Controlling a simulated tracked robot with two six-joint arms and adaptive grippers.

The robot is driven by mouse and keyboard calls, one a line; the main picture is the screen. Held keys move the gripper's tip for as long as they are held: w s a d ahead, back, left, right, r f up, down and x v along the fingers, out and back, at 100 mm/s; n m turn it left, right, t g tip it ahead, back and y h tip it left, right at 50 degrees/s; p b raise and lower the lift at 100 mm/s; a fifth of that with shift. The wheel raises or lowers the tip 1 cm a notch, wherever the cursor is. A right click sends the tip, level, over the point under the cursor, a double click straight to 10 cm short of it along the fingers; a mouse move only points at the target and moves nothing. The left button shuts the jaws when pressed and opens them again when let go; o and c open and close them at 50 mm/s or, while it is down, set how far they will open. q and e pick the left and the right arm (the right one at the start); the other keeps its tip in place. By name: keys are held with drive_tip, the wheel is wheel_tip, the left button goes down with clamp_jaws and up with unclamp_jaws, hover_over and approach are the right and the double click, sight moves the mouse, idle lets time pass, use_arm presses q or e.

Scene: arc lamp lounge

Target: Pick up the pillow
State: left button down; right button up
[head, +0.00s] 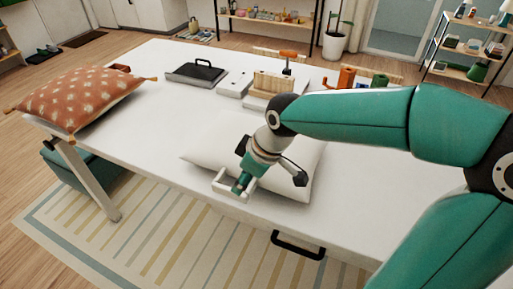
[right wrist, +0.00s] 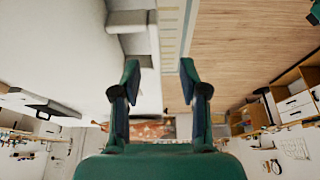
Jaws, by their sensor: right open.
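An orange pillow with pale spots and corner tassels (head: 80,98) lies on the far left end of the white table (head: 150,135). A plain white pillow (head: 207,152) lies nearer the middle, at the front edge. My right gripper (head: 240,184) is in front of the white pillow and hides part of it; I cannot tell if they touch. In the right wrist view my right gripper (right wrist: 158,78) has its fingers apart with nothing between them. The orange pillow (right wrist: 150,131) shows farther off beyond them. My left gripper is not in view.
A grey case with a black handle (head: 196,71), a wooden rack (head: 273,84) and orange and green items (head: 347,78) stand along the table's back. The table is clear between the two pillows. A black handle (head: 298,246) sticks out at the front edge.

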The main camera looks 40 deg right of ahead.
sight(229, 194)
drive_tip(key=x, duration=0.6)
drive_tip(key=shift+w+d+p+x, duration=0.1)
drive_tip(key=shift+w+p+x, duration=0.1)
drive_tip(key=shift+x, duration=0.65)
drive_tip(key=shift+w+d+p+x, duration=0.1)
drive_tip(key=shift+p+x, duration=0.15)
drive_tip(key=shift+x, duration=0.6)
drive_tip(key=shift+w+d+p+x, duration=0.1)
drive_tip(key=shift+w+p+x, duration=0.1)
drive_tip(key=shift+x, duration=0.65)
drive_tip(key=shift+s+r, duration=0.1)
drive_tip(key=shift+r, duration=0.05)
drive_tip(key=shift+c, duration=0.2)
clamp_jaws()
